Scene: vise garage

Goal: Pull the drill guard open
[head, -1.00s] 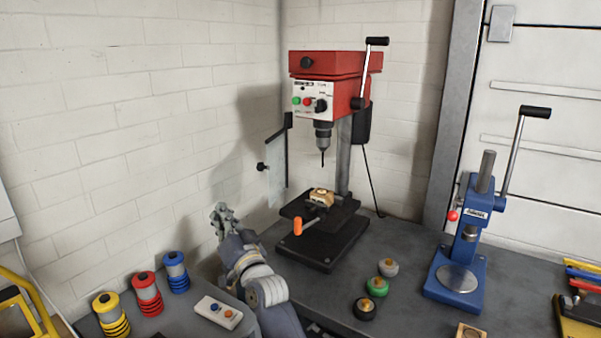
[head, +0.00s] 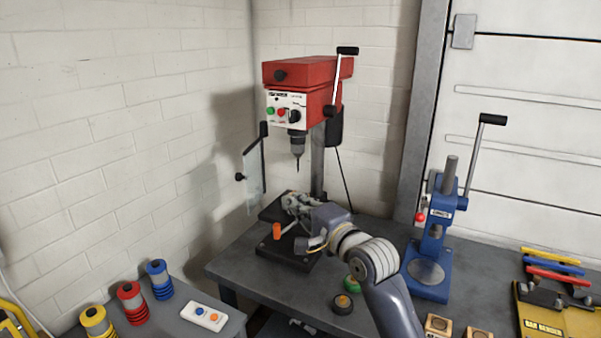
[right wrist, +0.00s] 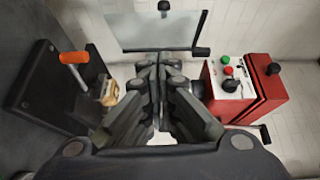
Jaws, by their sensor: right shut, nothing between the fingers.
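The red drill press (head: 308,85) stands in the corner, its chuck and bit (head: 297,147) showing. The drill guard (head: 254,170) is a clear panel on a black arm, left of the chuck, with a black knob (head: 240,177) on its left side. The guard (right wrist: 150,32) and its knob (right wrist: 163,5) also show at the top of the right wrist view. My right gripper (head: 292,202) is shut and empty, below the chuck and right of the guard, apart from the knob. It also fills the middle of the right wrist view (right wrist: 158,68). My left gripper is out of view.
The press base has a vise with an orange handle (head: 277,230); a wooden block (right wrist: 108,92) is in it. A blue arbor press (head: 432,240) stands right. Spools (head: 129,300) and a button box (head: 205,316) sit left. Bare wall lies left of the guard.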

